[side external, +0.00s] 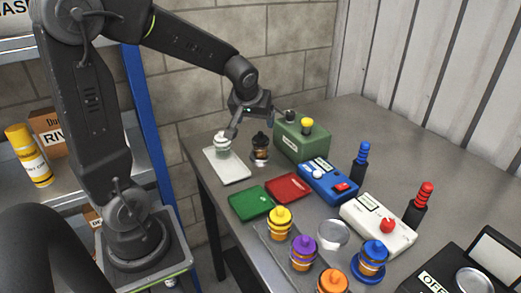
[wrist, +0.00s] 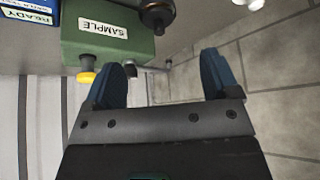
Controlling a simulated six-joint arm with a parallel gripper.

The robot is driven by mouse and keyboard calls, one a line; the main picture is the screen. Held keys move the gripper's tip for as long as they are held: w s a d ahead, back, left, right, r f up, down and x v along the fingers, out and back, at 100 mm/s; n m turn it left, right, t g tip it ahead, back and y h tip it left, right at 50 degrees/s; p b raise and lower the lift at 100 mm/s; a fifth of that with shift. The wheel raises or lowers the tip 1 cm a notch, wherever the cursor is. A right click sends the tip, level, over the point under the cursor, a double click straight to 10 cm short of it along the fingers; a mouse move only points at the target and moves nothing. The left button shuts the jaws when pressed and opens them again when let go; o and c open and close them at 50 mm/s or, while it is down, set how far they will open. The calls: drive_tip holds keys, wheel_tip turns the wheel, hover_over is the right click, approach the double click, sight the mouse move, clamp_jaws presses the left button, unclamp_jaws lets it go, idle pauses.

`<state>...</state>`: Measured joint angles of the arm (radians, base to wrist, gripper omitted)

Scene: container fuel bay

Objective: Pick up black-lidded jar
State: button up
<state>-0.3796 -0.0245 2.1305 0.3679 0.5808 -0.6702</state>
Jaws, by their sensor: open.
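The black-lidded jar (side external: 260,147) stands upright on the table between the white tray and the green box, with dark contents and an amber band. In the wrist view only part of the dark jar (wrist: 157,14) shows, cut off by the top edge. My gripper (side external: 252,122) is above and close to the jar in the side view, jaws apart. In the wrist view my gripper (wrist: 163,66) has its two blue fingers spread with nothing between them, apart from the jar.
The green SAMPLE box (side external: 302,141) with a yellow knob (side external: 307,125) stands just right of the jar. A white-lidded jar (side external: 222,143) stands on the white tray (side external: 228,168) at left. Red (side external: 288,187) and green (side external: 250,201) plates lie in front. Several coloured jars stand nearer the camera.

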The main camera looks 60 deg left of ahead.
sight(260, 135)
drive_tip(key=x, duration=1.1)
drive_tip(key=shift+d+f, duration=0.1)
drive_tip(key=shift+d, duration=0.05)
drive_tip(key=shift+c, duration=0.4)
drive_tip(key=c, duration=1)
drive_tip(key=shift+o, duration=0.2)
